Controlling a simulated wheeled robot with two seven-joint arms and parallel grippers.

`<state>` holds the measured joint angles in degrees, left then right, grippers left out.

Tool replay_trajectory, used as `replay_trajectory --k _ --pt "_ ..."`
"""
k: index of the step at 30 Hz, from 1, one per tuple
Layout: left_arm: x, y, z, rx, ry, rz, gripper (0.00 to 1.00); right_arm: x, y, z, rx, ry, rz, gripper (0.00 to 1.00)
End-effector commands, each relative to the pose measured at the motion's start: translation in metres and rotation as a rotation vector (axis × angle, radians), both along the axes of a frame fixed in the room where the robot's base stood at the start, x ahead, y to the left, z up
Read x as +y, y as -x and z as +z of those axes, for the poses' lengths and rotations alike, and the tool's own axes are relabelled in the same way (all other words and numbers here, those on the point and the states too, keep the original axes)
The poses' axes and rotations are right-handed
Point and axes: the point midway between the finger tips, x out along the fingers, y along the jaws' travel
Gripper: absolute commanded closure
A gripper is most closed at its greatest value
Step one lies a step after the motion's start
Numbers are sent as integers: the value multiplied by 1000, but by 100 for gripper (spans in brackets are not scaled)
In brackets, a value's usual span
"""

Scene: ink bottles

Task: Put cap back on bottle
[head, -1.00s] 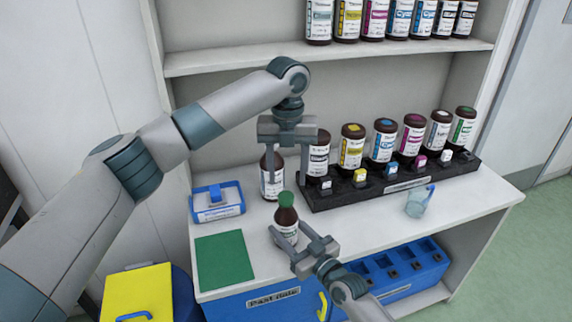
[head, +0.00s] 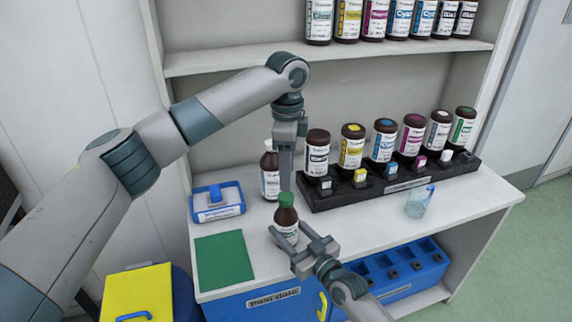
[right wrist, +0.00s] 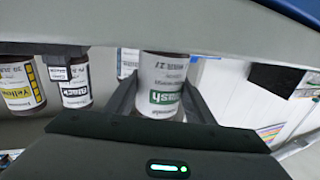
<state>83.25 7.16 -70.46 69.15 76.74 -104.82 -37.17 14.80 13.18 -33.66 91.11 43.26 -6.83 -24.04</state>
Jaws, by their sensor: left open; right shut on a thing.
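A brown bottle (head: 286,222) with a white label and a green cap (head: 286,199) on its top stands upright near the front of the counter. My right gripper (head: 290,245) is shut on the bottle's lower body from the front.
Another brown bottle (head: 269,178) stands close behind. A black rack (head: 320,197) with several bottles is to the right. A blue-handled tray (head: 217,210), a green mat (head: 224,258) and a clear cup (head: 417,204) lie on the counter (head: 345,225). The right front is mostly free.

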Motion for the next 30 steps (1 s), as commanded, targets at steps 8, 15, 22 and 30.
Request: replay_trajectory --k 8,15,22,30 --pt "1 0 3 -1 -1 411 52 0 0 0 1 1 0 100" --pt "1 1 5 -1 -1 769 52 0 0 0 1 1 0 100" --pt "1 1 8 0 0 1111 52 0 0 0 1 1 0 100" --pt "1 1 11 0 -1 1513 52 0 0 0 1 1 0 100"
